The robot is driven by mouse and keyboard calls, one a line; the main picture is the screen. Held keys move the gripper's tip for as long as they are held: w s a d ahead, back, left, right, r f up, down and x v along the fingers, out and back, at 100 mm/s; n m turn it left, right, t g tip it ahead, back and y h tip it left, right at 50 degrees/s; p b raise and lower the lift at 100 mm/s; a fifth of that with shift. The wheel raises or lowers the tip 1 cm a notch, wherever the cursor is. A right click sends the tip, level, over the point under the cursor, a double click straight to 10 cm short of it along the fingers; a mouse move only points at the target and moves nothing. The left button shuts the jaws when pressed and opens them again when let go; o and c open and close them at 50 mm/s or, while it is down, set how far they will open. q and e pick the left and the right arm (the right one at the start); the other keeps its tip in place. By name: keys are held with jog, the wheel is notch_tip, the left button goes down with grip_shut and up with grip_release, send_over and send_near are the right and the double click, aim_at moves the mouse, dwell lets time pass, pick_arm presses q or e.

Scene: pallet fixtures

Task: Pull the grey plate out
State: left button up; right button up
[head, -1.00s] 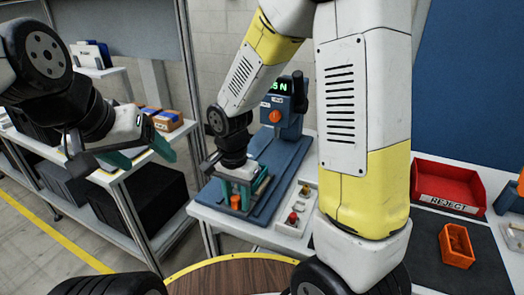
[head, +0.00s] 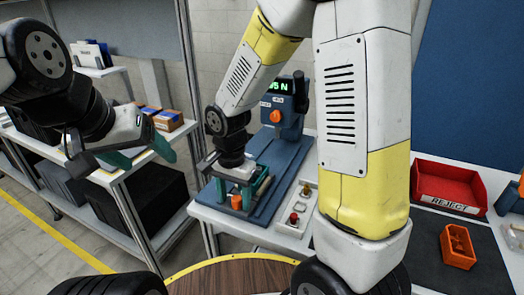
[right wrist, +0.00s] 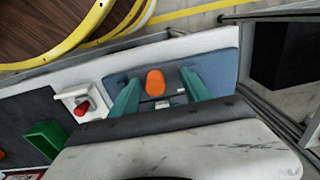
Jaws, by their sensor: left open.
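My right gripper (head: 246,188) points down over the near end of a blue base plate (head: 285,175) on the bench. In the right wrist view its two teal fingers (right wrist: 160,90) stand apart, with an orange knob (right wrist: 155,82) seen between them and gaps on both sides. The orange knob also shows in the head view (head: 237,202). A small pale grey patch shows below the knob in the right wrist view; I cannot tell whether it is the grey plate. The gripper hides much of that spot. My left gripper (head: 142,152) is open and empty, in front of the left shelf.
A blue machine (head: 286,108) with a green force display stands behind the base. A white box with a red button (head: 294,217) stands to its right. A red REJECT bin (head: 448,186) and an orange bin (head: 457,246) stand further right. A shelf post (head: 197,110) stands left.

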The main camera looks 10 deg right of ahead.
jog(key=shift+s+d+f, duration=0.25)
jog(key=shift+s+f, duration=0.35)
jog(key=shift+f, duration=0.1)
jog(key=shift+w+r, duration=0.2)
jog(key=shift+r, duration=0.55)
jog(key=shift+w+a+r, duration=0.1)
jog(key=shift+r, duration=3.25)
jog(key=shift+r, duration=0.1)
jog(key=s+d+r+n+t+y, duration=0.2)
jog(key=s+d+r+n+t, duration=0.3)
jog(key=d+r, duration=0.7)
jog(key=shift+s+d+r+n+t, duration=0.15)
jog(key=shift+s+r+n+t, duration=0.25)
jog(key=shift+s+r+n, duration=0.9)
